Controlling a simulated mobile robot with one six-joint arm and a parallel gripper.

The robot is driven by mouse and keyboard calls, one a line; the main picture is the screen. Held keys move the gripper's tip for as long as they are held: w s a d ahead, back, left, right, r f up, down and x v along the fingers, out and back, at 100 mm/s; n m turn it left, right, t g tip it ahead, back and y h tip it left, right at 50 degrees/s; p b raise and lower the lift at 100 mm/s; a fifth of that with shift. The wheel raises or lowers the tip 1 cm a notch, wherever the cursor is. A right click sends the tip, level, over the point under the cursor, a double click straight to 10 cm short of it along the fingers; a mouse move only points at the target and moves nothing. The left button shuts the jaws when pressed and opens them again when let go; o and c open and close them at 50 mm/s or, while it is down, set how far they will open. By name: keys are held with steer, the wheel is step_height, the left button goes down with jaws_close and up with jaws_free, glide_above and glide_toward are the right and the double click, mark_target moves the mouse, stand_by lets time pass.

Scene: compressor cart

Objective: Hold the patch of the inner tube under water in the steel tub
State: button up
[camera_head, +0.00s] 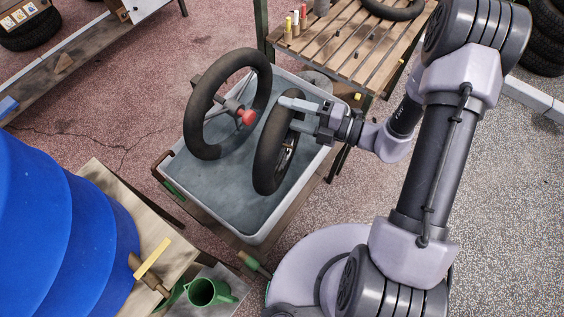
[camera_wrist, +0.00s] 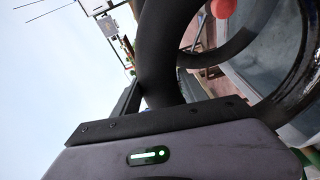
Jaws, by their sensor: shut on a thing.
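The steel tub (camera_head: 228,222), a grey rectangular basin with a pale rim, stands in the middle of the head view. Its inside looks blue-grey. My gripper (camera_head: 291,104) is at the tub's right side, shut on the upper part of a black inner tube (camera_head: 268,150). The tube hangs upright, nearly edge-on, over the tub; I cannot tell whether its lower end touches water. In the wrist view the black tube (camera_wrist: 158,50) rises close before the gripper. I cannot make out a patch.
A second black ring (camera_head: 200,107) with a red knob (camera_head: 247,117) stands upright left of the tube. A slatted bench (camera_head: 345,50) with bottles is behind. A blue barrel (camera_head: 60,230) and green watering can (camera_head: 203,292) are front left. Open floor lies left of the tub.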

step_height(320, 180, up, 8)
steer(key=p, duration=0.7)
steer(key=shift+r, duration=0.1)
